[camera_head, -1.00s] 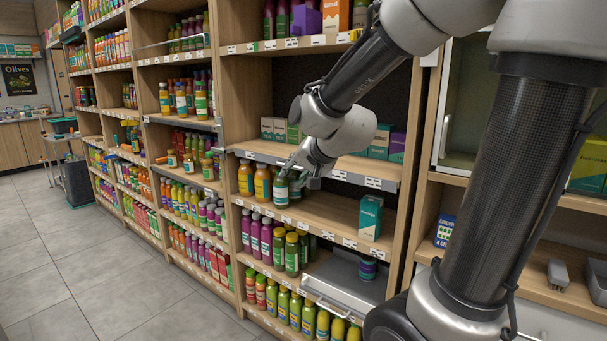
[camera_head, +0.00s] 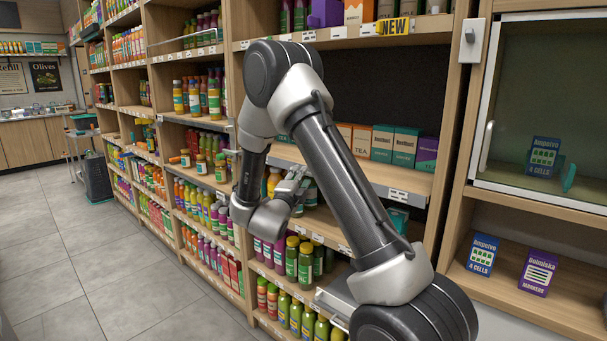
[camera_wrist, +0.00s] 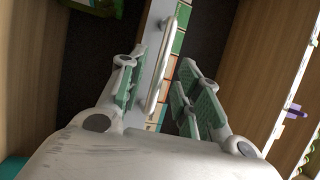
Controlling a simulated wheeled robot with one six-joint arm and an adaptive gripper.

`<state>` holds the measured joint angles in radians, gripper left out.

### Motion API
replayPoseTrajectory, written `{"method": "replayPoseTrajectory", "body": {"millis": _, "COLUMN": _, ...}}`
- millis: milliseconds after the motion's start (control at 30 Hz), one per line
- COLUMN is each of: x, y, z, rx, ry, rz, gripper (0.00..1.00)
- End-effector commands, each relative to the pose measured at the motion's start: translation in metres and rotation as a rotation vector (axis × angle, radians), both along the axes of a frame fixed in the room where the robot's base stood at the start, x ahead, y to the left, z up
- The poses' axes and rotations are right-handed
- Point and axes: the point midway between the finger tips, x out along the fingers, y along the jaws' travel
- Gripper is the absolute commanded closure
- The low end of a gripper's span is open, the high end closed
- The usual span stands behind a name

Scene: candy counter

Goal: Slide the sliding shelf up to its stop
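The sliding shelf (camera_head: 405,193) appears to be the board with a grey front strip that carries a row of tea boxes, in the middle bay. In the wrist view its grey front (camera_wrist: 157,22) runs steeply across the picture, with a pale bar handle (camera_wrist: 168,55) on it. My gripper (camera_head: 293,183) is in front of the shelf's left part, which my arm partly hides. In the wrist view my gripper (camera_wrist: 160,88) is open, its green-padded fingers apart. The handle lies between them in the picture; I cannot tell whether they touch it.
Tea boxes (camera_head: 382,143) stand on the shelf. A wooden upright (camera_head: 452,130) and a glass-fronted cabinet (camera_head: 530,110) are at the right. The tiled floor (camera_head: 120,265) at left is clear.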

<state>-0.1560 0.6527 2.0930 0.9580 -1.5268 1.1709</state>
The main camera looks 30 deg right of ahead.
Motion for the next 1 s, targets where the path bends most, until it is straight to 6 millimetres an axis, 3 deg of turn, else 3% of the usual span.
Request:
{"method": "replayPoseTrajectory", "body": {"millis": 233, "x": 0.022, "y": -0.024, "z": 0.006, "rx": -0.001, "ry": 0.001, "rz": 0.0, "gripper": 0.66}}
{"method": "replayPoseTrajectory", "body": {"millis": 567, "x": 0.026, "y": -0.028, "z": 0.007, "rx": -0.001, "ry": 0.002, "rz": 0.002, "gripper": 0.66}}
{"method": "replayPoseTrajectory", "body": {"millis": 767, "x": 0.026, "y": -0.028, "z": 0.007, "rx": -0.001, "ry": 0.002, "rz": 0.002, "gripper": 1.0}}
{"method": "replayPoseTrajectory", "body": {"millis": 1000, "x": 0.026, "y": -0.028, "z": 0.008, "rx": -0.001, "ry": 0.002, "rz": 0.002, "gripper": 1.0}}
